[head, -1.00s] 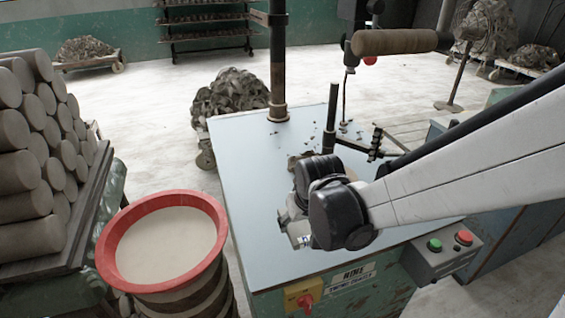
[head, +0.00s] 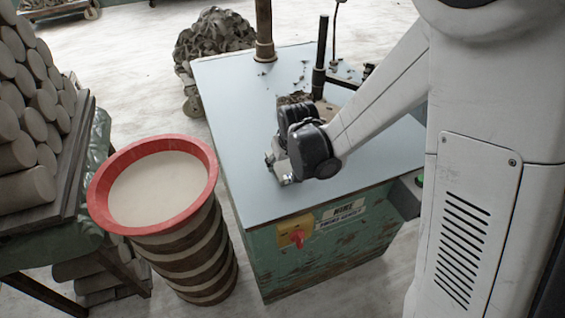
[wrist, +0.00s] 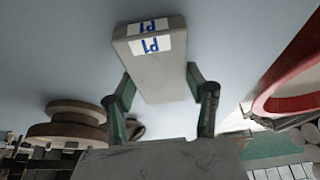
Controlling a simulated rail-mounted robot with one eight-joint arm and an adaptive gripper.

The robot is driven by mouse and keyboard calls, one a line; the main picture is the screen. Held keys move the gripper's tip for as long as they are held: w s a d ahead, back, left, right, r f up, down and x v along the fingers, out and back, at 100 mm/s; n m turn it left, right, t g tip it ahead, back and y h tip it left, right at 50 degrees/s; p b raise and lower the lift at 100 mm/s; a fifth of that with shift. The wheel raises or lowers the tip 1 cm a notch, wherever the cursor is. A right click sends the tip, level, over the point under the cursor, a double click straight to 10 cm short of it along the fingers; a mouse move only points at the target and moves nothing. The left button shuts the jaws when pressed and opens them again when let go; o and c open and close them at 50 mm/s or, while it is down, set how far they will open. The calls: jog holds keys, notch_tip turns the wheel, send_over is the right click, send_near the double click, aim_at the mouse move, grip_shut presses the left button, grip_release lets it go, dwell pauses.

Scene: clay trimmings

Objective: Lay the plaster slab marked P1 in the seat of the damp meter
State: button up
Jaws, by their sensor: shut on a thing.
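The plaster slab marked P1 (wrist: 160,72) is a grey block with two white and blue P1 labels at its top end in the wrist view. My gripper (wrist: 158,84) is shut on it, with one finger at each long side. In the head view my gripper (head: 279,170) is over the front left part of the pale blue tabletop (head: 232,130). The slab is mostly hidden there by my wrist. I cannot tell how high it is above the tabletop. I cannot make out the damp meter or its seat in these frames.
A red-rimmed tub (head: 205,165) of pale liquid stands left of the table. Clay logs (head: 25,110) are stacked at far left. A dark upright post (head: 320,55) and a brown pole (head: 264,30) rise at the table's back. The tabletop's left part is clear.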

jog(key=shift+f, duration=0.15)
jog(key=o, duration=1.3)
jog(key=p+v, duration=0.2)
jog(key=v, duration=0.9)
jog(key=s+d+r+m+t, duration=0.1)
jog(key=s+d+r, duration=0.3)
jog(key=s, duration=0.2)
jog(key=s+d+r+m+t, duration=0.1)
jog(key=s+d+r, duration=0.3)
jog(key=s, duration=0.2)
jog(key=s+d+r+m+h, duration=0.1)
jog(key=s+d+r, duration=0.3)
jog(key=s+d, duration=0.1)
jog(key=shift+s+r+t, duration=0.1)
jog(key=shift+s+t, duration=0.3)
jog(key=shift+s, duration=0.3)
jog(key=shift+o, duration=0.6)
jog(key=shift+s+d, duration=0.2)
jog(key=shift+s, duration=0.25)
